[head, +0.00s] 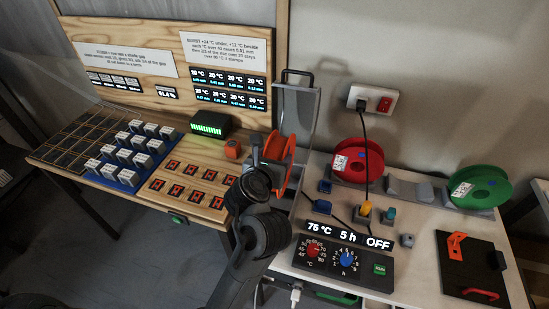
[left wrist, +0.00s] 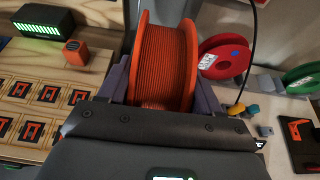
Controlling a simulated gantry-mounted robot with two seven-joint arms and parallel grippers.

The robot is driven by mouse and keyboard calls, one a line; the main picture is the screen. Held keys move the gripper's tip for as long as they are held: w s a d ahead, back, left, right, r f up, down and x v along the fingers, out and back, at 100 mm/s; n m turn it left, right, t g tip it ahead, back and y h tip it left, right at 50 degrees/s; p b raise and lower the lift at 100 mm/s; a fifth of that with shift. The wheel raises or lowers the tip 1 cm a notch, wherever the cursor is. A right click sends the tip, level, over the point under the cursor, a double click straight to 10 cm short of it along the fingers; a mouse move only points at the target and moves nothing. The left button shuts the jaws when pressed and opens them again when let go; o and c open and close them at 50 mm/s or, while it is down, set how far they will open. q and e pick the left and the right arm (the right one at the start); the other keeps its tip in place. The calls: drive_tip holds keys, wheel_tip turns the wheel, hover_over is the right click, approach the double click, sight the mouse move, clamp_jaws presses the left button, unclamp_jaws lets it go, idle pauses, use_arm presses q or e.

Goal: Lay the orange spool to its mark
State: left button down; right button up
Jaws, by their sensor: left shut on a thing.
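The orange spool (head: 280,160) is upright on its rim, partly hidden by my left arm in the head view. In the left wrist view the spool (left wrist: 163,60) sits between the two fingers of my left gripper (left wrist: 158,82), which is shut on it. In the head view my left gripper (head: 272,160) is at the gap between the wooden bench and the pale table, in front of a grey upright frame (head: 299,105). Whether the spool touches anything below is hidden. I cannot make out its mark. My right gripper is not in view.
A red spool (head: 350,160) and a green spool (head: 484,187) stand on the pale table, with grey cradles (head: 408,187) between them. A dial panel (head: 340,257) is at the front. The wooden bench holds a blue tray (head: 122,178) of white blocks and an orange cube (head: 232,148).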

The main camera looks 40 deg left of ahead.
use_arm(q)
drive_tip(key=shift+f+b, duration=2.45)
drive_tip(key=shift+f, duration=0.25)
drive_tip(key=shift+f+b, duration=1.05)
drive_tip(key=shift+b, duration=0.1)
drive_tip(key=shift+f, duration=0.15)
drive_tip(key=shift+f+b, duration=0.15)
drive_tip(key=shift+b, duration=0.4)
drive_tip(key=shift+d+f+b, duration=0.1)
drive_tip(key=shift+b, duration=0.25)
drive_tip(key=shift+f, duration=0.1)
